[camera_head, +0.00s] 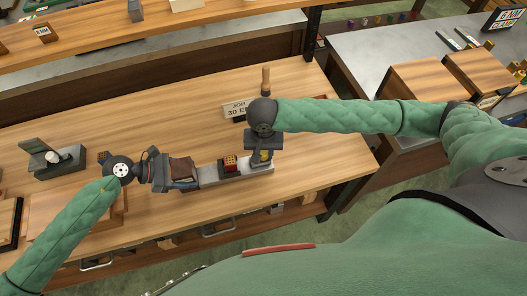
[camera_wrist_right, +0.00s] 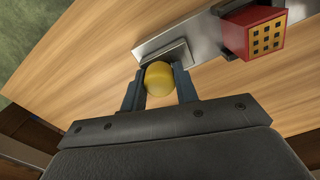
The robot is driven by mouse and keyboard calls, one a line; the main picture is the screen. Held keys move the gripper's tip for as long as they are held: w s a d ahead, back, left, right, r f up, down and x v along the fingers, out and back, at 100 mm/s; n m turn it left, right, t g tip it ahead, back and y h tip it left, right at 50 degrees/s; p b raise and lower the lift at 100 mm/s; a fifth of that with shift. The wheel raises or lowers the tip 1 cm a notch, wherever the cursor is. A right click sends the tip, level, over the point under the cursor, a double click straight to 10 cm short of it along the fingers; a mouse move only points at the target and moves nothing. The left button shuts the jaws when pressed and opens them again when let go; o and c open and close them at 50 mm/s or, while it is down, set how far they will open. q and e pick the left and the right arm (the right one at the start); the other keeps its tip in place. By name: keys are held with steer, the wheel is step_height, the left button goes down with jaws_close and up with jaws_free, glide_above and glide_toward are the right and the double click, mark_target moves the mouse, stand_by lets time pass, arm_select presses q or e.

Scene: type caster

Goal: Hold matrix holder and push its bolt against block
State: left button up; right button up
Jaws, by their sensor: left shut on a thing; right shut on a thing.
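The matrix holder appears to be the long grey metal bar (camera_head: 208,174) on the wooden bench. My left gripper (camera_head: 183,173) is shut at the bar's left end, on a brown part. My right gripper (camera_head: 264,157) is shut at the other end around a yellow rounded knob (camera_wrist_right: 159,79), apparently the bolt's end. The knob is beside a small upright metal plate (camera_wrist_right: 165,56). The bolt's shaft is hidden.
A sign (camera_head: 238,108) and a wooden-handled tool (camera_head: 266,78) stand behind my right gripper. A dark device (camera_head: 52,160) stands at the left. A grey table (camera_head: 365,55) is at the right.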

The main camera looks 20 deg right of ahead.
steer(key=shift+w+a, duration=0.1)
steer(key=shift+a, duration=2.4)
steer(key=o, duration=0.9)
steer(key=shift+r, duration=0.1)
step_height(320, 180, up, 12)
steer(key=shift+f, duration=0.1)
